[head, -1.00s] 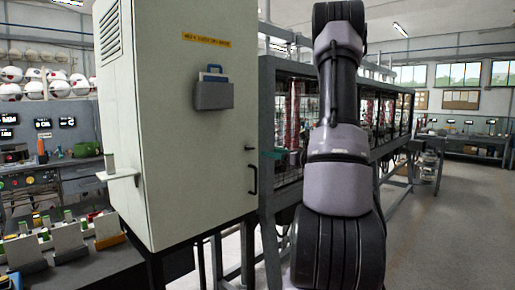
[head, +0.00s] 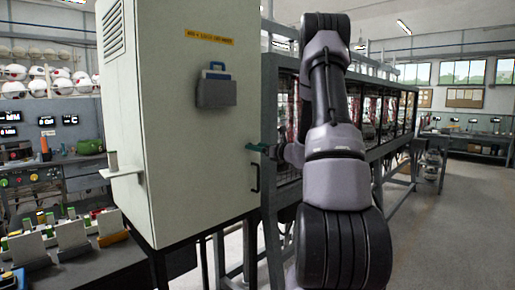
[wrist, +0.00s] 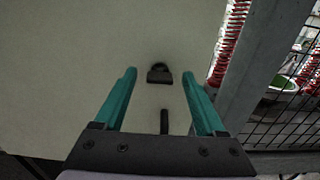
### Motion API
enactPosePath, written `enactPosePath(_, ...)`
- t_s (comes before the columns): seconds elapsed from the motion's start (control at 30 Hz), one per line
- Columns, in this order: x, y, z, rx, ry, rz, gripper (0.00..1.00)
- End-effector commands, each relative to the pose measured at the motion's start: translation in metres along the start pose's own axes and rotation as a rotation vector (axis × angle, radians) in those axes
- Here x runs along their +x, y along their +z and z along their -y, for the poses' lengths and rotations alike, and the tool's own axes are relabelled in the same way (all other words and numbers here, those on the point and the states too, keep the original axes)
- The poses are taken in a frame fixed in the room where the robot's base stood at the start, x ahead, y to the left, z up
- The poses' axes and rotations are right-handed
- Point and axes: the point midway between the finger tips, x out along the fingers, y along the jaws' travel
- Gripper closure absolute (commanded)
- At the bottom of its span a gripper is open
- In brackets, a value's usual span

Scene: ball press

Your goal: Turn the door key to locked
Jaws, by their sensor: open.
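The small black door key (wrist: 160,75) sits on the pale cabinet door (head: 195,130) near its right edge. In the wrist view it lies between the two fingertips, apart from both. My gripper (wrist: 159,73) is open, with teal fingers to the left and right of the key. In the head view my gripper (head: 257,147) is at the door's right edge, above the door handle, and it hides the key. The dark vertical door handle (head: 256,178) is below the key; it also shows in the wrist view (wrist: 164,122).
A grey document pocket (head: 216,93) is on the door, up and left of the key. A steel frame post (wrist: 262,70) and a mesh-walled machine (head: 370,115) stand right of the cabinet. Free floor (head: 450,230) lies at the right.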

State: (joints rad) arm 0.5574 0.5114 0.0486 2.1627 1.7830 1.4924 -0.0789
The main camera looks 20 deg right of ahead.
Motion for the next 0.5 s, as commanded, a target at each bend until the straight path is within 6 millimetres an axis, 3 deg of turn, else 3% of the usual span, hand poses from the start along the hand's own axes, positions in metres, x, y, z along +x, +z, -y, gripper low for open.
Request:
enactPosePath(0.1, -0.0002, 0.0, 0.0, 0.0, 0.0, 0.0, 0.31)
enactPosePath(0.27, -0.0004, -0.0001, 0.0001, 0.0, 0.0, 0.0, 0.93)
enactPosePath(0.3, -0.0004, 0.0, 0.0001, 0.0, 0.0, 0.0, 1.0)
enactPosePath(0.5, -0.0004, -0.0001, 0.0, 0.008, 0.0, 0.0, 1.0)
